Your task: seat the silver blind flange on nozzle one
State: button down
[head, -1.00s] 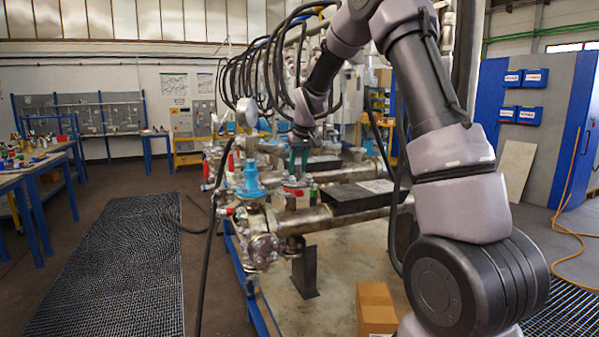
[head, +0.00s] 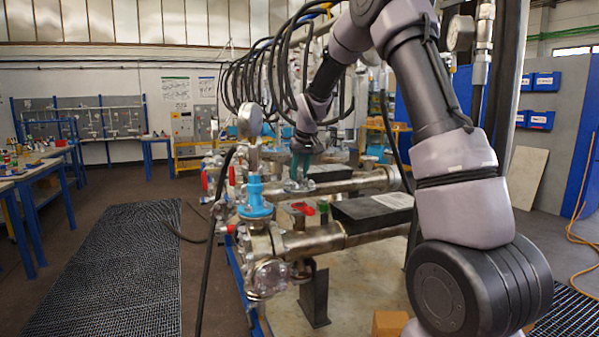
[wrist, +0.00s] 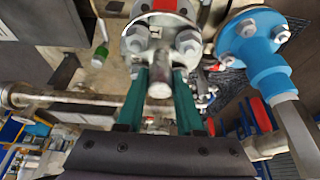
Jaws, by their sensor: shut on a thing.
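My gripper (head: 301,170) has green fingers, and in the wrist view they stand on both sides of a short metal stub (wrist: 158,86). The gripper is shut on the silver blind flange, whose bolted silver face (wrist: 162,38) shows just beyond the fingertips in the wrist view. In the head view the flange (head: 297,186) is a small disc right under the fingertips, over the pipework. Whether it touches a nozzle there I cannot tell. Which nozzle is number one I cannot make out.
A blue valve fitting (head: 254,200) stands left of my gripper in the head view; it is at the right in the wrist view (wrist: 252,38). A red-handled valve (head: 302,208) and a dark plate (head: 370,208) are nearby. Black hoses (head: 265,75) hang behind.

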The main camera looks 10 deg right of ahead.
aim_at(301, 180)
jog(key=shift+f, duration=2.25)
jog(key=shift+f, duration=0.25)
jog(key=c, duration=0.6)
grip_release()
jog(key=o, duration=0.6)
jog(key=shift+s+f, duration=0.15)
jog(key=shift+r, duration=3.6)
